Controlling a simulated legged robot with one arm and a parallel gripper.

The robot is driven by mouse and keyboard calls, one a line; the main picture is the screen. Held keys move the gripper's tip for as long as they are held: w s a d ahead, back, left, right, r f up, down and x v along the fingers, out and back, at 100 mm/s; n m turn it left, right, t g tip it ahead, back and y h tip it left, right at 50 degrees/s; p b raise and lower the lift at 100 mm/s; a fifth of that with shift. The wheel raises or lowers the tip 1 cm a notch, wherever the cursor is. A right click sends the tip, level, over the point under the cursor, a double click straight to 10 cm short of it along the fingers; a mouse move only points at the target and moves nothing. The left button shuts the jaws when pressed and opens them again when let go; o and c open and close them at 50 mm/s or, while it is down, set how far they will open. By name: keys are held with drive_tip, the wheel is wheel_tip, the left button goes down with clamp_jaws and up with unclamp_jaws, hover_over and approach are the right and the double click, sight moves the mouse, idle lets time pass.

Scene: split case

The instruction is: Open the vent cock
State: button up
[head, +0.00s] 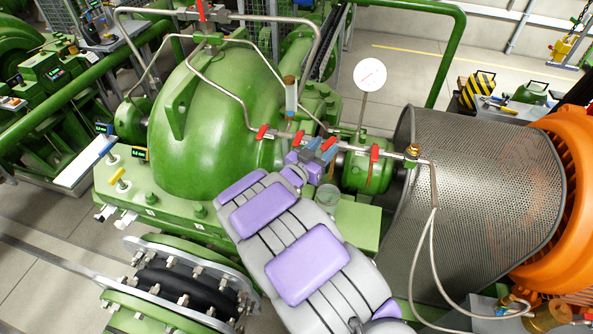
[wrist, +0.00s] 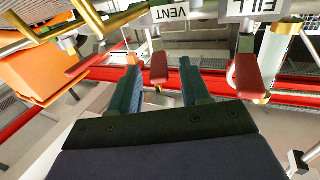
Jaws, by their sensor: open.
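The vent cock's red handle (wrist: 159,62) hangs below the VENT label (wrist: 170,13) in the wrist view. It appears between the two blue-green fingers of my gripper (wrist: 160,84), near their tips. My gripper is open, with the fingers apart and nothing held. I cannot tell if a finger touches the handle. In the head view, my gripper (head: 318,150) is at the pipe row, and the vent cock's red handle (head: 328,143) shows by its fingers.
The FILL cock's red handle (wrist: 245,62) is close beside my gripper, with a sight glass (head: 291,96) near it. Another red handle (head: 375,153) is on the other side. The green casing (head: 205,110) and mesh guard (head: 480,165) flank the pipes.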

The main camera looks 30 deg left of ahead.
drive_tip(key=s+a, duration=0.2)
drive_tip(key=s, duration=1.1)
drive_tip(key=shift+s+a+f+b, duration=0.2)
drive_tip(key=shift+a+b, duration=0.1)
drive_tip(key=shift+a, duration=0.05)
